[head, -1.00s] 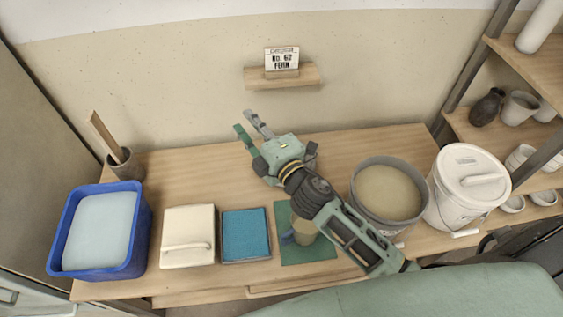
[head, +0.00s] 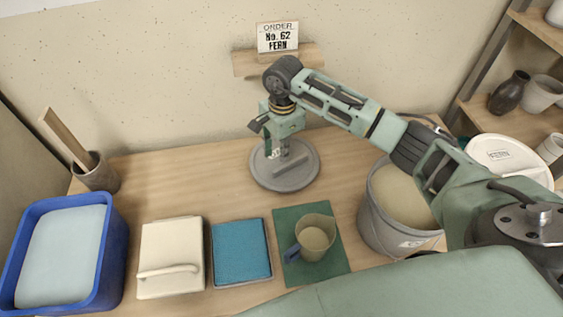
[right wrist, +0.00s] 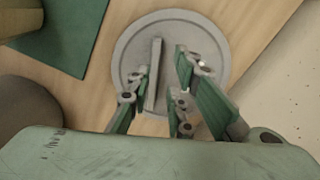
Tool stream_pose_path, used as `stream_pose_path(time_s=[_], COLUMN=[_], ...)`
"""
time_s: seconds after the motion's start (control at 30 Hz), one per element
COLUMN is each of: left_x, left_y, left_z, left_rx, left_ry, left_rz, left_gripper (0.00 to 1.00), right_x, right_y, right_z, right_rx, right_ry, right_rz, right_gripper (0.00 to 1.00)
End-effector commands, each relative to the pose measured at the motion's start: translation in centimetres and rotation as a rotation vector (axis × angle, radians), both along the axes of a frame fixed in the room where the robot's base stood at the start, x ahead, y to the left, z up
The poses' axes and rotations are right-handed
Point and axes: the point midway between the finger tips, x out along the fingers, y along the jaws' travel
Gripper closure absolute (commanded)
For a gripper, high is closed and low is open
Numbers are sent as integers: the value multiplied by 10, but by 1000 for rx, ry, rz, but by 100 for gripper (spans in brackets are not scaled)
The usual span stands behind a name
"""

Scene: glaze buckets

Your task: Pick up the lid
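A round grey lid (head: 265,175) with a raised bar handle (head: 290,166) lies flat on the wooden table near the wall; it also shows in the right wrist view (right wrist: 130,45). My right gripper (head: 276,148) points down over the lid. In the right wrist view its two green fingers (right wrist: 163,64) are apart, with the bar handle (right wrist: 153,76) between them, nearer the left finger. I cannot tell whether either finger touches the handle. My left gripper is not in view.
An open grey bucket (head: 373,225) of glaze stands right of a mug (head: 313,238) on a green mat (head: 289,220). Left are a teal tile (head: 240,252), cream lidded box (head: 170,245), blue tub (head: 112,265) and cup (head: 100,175).

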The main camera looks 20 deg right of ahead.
Motion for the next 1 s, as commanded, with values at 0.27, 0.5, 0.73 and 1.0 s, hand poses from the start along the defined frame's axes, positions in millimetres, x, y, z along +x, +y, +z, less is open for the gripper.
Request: stream_pose_path(time_s=[0.27,0.5,0.73,1.0], left_x=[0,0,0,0], left_y=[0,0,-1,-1], left_z=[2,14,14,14], left_rx=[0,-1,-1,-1], left_ry=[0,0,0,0], left_rz=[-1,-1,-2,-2], left_gripper=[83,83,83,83], right_x=[-1,-5,-4,-3], right_y=[-12,-14,-14,-14], right_z=[-21,-52,-76,-77], right_rx=[-42,-39,-40,-40], right_ry=[12,15,10,9], right_rz=[3,2,2,3], right_gripper=[80,80,80,80])
